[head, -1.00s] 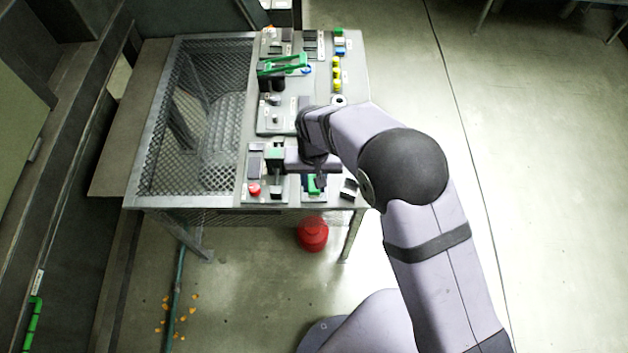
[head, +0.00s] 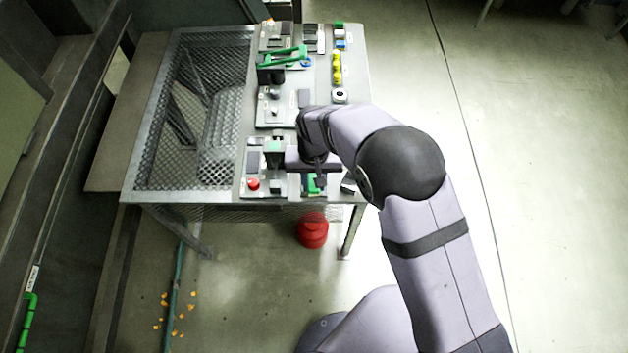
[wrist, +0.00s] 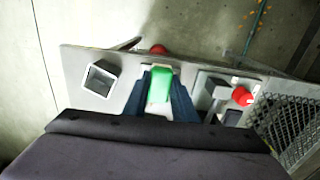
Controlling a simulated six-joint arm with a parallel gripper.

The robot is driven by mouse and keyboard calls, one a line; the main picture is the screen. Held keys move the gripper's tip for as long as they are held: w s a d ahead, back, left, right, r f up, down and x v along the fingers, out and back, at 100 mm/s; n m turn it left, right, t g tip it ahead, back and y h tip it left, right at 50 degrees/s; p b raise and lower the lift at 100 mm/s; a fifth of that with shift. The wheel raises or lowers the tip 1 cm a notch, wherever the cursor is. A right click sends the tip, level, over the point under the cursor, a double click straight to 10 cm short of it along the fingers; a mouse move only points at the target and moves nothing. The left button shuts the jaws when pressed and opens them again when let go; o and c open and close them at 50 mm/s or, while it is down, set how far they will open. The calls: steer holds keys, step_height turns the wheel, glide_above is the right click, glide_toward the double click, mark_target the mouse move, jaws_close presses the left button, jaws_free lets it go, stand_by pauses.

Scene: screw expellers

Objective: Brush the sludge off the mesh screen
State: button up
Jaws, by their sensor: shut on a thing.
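The mesh screen (head: 217,140) is the wide diamond grating in the left part of the metal bench; it also shows at the right of the wrist view (wrist: 287,125). I cannot pick out sludge on it. My gripper (wrist: 158,95) points down at the near right part of the bench, right of the screen. It is shut on a green-and-white piece (wrist: 161,78), with dark blue sides along it. This piece may be the brush's handle; no bristles show. Its green also shows below my wrist in the head view (head: 313,185). Its lower end is hidden.
A red button (head: 253,184) sits on a panel between my gripper and the screen. A square open holder (wrist: 100,78) stands on the gripper's other side. A green-handled clamp (head: 284,56) and several yellow pieces (head: 337,68) lie farther back. A red object (head: 313,231) is below the bench.

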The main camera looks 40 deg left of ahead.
steer(key=shift+f+b, duration=0.7)
steer(key=shift+f, duration=0.35)
stand_by(0.4)
steer(key=shift+w+a+b, duration=0.65)
steer(key=shift+w+a, duration=0.4)
steer(key=shift+w+a+r, duration=0.1)
steer(key=shift+w+a, duration=0.25)
steer(key=shift+w+a, duration=0.1)
steer(key=shift+w+a+f+b, duration=0.25)
steer(key=shift+w+a+b, duration=0.8)
steer(key=shift+b, duration=0.05)
steer(key=shift+w+a+r, duration=0.1)
steer(key=shift+w+a, duration=0.05)
steer(key=shift+w, duration=0.05)
steer(key=shift+a+r, duration=0.1)
steer(key=shift+r, duration=0.05)
